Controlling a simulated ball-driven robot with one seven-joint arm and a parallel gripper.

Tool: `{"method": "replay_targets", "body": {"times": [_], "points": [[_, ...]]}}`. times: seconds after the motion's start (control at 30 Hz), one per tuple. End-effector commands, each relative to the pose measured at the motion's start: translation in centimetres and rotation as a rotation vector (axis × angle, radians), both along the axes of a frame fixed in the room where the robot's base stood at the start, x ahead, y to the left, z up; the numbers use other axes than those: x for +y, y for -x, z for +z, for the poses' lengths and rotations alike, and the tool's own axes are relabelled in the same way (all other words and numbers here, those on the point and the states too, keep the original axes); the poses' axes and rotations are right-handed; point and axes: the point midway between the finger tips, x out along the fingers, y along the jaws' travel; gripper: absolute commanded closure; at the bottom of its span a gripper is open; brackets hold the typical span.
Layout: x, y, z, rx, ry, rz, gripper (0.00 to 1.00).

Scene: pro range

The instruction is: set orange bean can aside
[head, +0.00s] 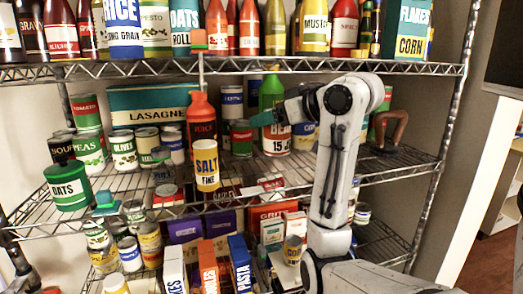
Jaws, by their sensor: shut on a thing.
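The bean can (277,145), with a pale label reading "BEA" and "15" and orange-red parts, is on the middle shelf level, right of centre. My gripper (268,118) reaches in from the right at the can's upper part and is shut on it. The arm and gripper hide part of its top and right side. I cannot tell whether the can's base touches the shelf.
A dark green can (241,138) and a red juice bottle (201,125) stand to the left. The salt container (206,165) is near the front edge.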

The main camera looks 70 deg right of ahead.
Motion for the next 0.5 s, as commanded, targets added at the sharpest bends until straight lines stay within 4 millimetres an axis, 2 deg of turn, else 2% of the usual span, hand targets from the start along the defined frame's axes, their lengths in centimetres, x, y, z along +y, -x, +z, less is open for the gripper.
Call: {"method": "replay_targets", "body": {"times": [0.2, 0.5], "points": [[-2.0, -2.3, -3.4, 0.001, -0.003, -0.002, 0.77], [-3.1, -3.6, -5.5, 0.000, 0.000, -0.001, 0.77]]}}
